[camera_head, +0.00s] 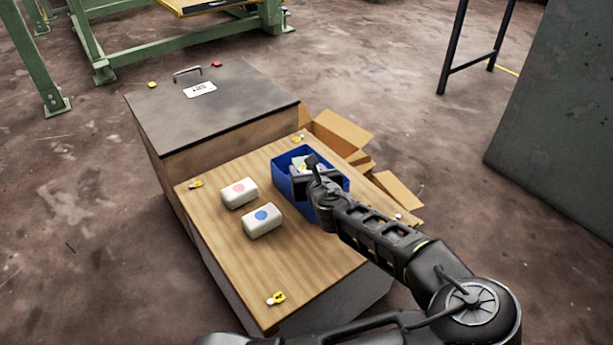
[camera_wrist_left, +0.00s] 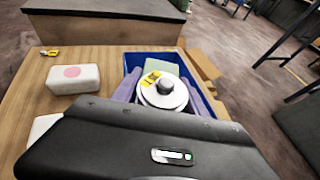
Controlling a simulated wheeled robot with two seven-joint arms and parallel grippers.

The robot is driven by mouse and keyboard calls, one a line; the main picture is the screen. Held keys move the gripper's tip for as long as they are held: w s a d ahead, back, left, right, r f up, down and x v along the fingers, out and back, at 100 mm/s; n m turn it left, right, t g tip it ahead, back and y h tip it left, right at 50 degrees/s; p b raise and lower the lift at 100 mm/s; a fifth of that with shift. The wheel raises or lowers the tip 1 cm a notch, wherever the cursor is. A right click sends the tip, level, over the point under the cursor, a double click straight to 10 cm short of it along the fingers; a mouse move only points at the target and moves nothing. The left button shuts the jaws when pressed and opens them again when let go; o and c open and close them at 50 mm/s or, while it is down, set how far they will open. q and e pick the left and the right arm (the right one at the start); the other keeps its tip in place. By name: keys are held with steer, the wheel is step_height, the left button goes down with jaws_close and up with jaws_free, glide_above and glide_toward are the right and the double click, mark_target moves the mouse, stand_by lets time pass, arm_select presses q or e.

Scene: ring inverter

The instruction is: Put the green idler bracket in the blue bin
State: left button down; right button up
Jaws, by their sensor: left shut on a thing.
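My left gripper (camera_head: 312,178) is over the blue bin (camera_head: 335,200), which also shows in the left wrist view (camera_wrist_left: 133,62). Its two lilac fingers reach down inside the bin's outline and are shut on a part with a white round wheel, a dark hub, a yellow label and a pale green plate behind. I take this part as the green idler bracket (camera_wrist_left: 163,69); in the head view a pale piece of it (camera_head: 299,162) shows beside the gripper. Whether it touches the bin floor cannot be told. My right gripper is not in view.
Left of the bin, a white block with a pink dot (camera_head: 238,193) and one with a blue dot (camera_head: 262,220) lie on the wooden worktop (camera_head: 300,275). A dark raised lid (camera_head: 215,105) stands behind. Open cardboard boxes (camera_head: 340,132) are beyond the right edge.

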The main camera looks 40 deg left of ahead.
arm_select(q)
steer(key=shift+f, duration=0.2)
steer(key=shift+f, duration=0.1)
steer(key=shift+f, duration=0.35)
steer(key=shift+f, duration=0.2)
